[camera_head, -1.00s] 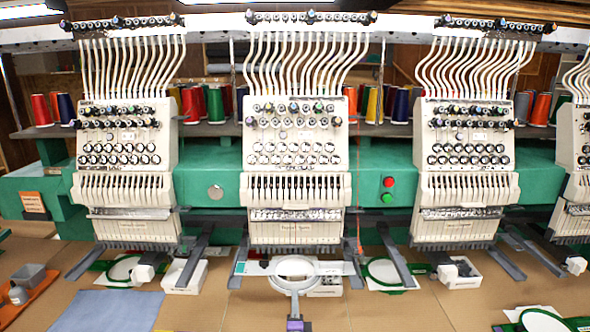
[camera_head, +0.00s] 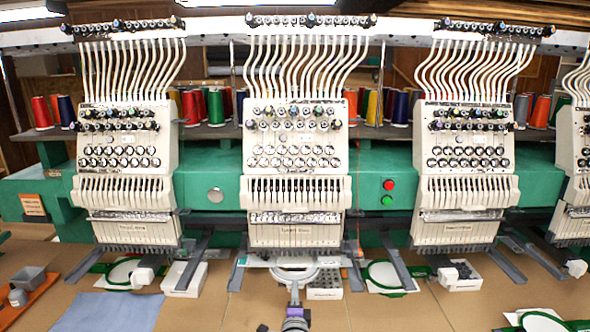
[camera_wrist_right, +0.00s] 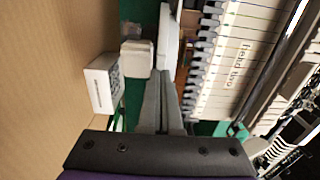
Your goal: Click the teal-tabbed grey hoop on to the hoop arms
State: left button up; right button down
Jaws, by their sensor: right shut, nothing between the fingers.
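The grey hoop (camera_head: 276,273) lies level under the middle embroidery head. Its far side is hidden by the head, and its teal tab is hard to make out. The dark hoop arms show on either side, the left arm (camera_head: 238,268) and the right arm (camera_head: 354,270). The hoop's ends come close to them; I cannot tell if they are clicked on. My right gripper (camera_head: 294,293) is at the hoop's near edge, shut and empty. Its shut fingers also show in the right wrist view (camera_wrist_right: 162,105), pointing at a pale rim (camera_wrist_right: 168,40). My left gripper is out of view.
The middle head (camera_head: 297,230) hangs low over the hoop. A white bin (camera_head: 325,293) and a green hoop (camera_head: 385,275) lie to its right, another white bin (camera_head: 184,278) to its left. A blue cloth (camera_head: 108,311) lies front left. The brown table front is mostly clear.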

jog(key=s+b, duration=0.2)
jog(key=s, duration=0.5)
dwell(0.4)
jog(key=s+d+r+n+g+y+p, duration=0.1)
jog(key=s+d+r+n+g+y, duration=0.3)
jog(key=s+n, duration=0.55)
jog(key=s+d+f+n+g+h, duration=0.1)
jog(key=s+d+f+n+g, duration=0.1)
jog(key=s, duration=0.6)
jog(key=s+d+f+n+g+h+p, duration=0.1)
jog(key=s+d+f+n+g, duration=0.2)
jog(key=s+d, duration=0.4)
jog(key=s+d+f+n+g+h+p, duration=0.1)
jog(key=s+d+f+n+g+h, duration=0.1)
jog(key=s, duration=0.9)
jog(key=d+f+n+g, duration=0.1)
jog(key=d, duration=0.1)
jog(key=shift+d+f+g, duration=0.25)
jog(key=shift+d+g, duration=0.05)
jog(key=shift+d, duration=0.05)
